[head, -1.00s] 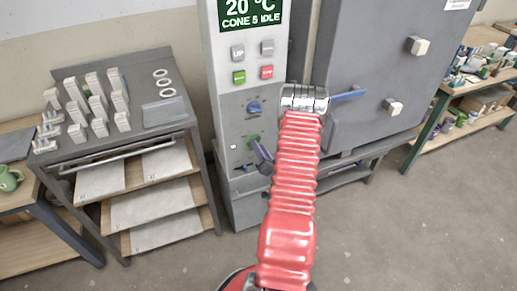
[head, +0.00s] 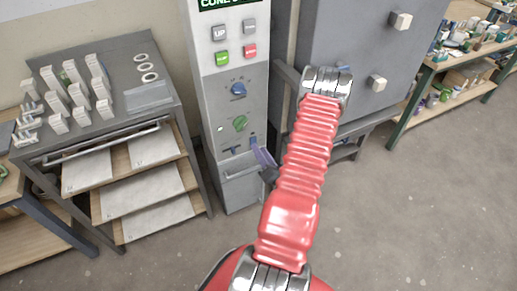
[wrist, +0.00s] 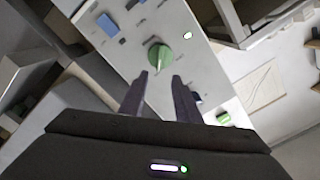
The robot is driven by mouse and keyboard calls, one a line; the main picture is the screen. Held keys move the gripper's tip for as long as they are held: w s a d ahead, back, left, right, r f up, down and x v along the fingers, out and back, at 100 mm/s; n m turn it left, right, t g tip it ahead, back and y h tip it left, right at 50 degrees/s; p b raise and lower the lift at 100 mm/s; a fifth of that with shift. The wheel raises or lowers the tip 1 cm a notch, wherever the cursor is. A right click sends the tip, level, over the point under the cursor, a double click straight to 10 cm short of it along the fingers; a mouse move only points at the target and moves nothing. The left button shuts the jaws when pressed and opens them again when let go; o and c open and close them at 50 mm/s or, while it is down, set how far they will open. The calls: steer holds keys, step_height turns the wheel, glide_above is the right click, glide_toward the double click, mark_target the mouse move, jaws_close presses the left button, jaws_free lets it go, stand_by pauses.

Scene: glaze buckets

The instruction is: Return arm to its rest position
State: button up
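My arm rises in the middle of the head view, red and ribbed. My gripper (head: 262,155) hangs in front of the lower part of the grey control panel (head: 228,105), below and right of its green knob (head: 240,123). In the wrist view, my gripper (wrist: 160,76) has its two dark fingers apart with nothing between them. The green knob (wrist: 159,55) lies beyond the fingertips, with a visible gap.
A rack (head: 160,98) with several white test pieces stands left of the panel. A grey kiln (head: 345,45) stands behind my arm, partly hidden by it. A shelf (head: 470,75) with many small containers is at the right. The floor (head: 420,210) at front right is clear.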

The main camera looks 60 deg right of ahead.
stand_by(0.7)
steer(key=s+a+f+n+g+y, duration=0.1)
steer(key=s+f+n+g+y, duration=0.15)
steer(key=s+f+g, duration=0.35)
steer(key=s+a+f+n+g+y, duration=0.1)
steer(key=a+f+g+y, duration=0.2)
steer(key=f, duration=0.5)
steer(key=w+a+r+n+g+y, duration=0.1)
steer(key=a+r+n+g, duration=0.1)
steer(key=a+r, duration=0.45)
steer(key=w+a+r+n+g, duration=0.1)
steer(key=w+a+r+g, duration=0.15)
steer(key=r, duration=0.65)
steer(key=a+r+n+g+y, duration=0.1)
steer(key=a+r+n+g, duration=0.1)
steer(key=a+r, duration=0.4)
steer(key=w+a+r+n+t+y, duration=0.1)
steer(key=a+r+n+t, duration=0.4)
steer(key=a+r, duration=1.8)
steer(key=shift+w+a+r+n+t+y, duration=0.15)
steer(key=shift+w+a+n+t+y, duration=0.2)
steer(key=shift+w+n, duration=0.45)
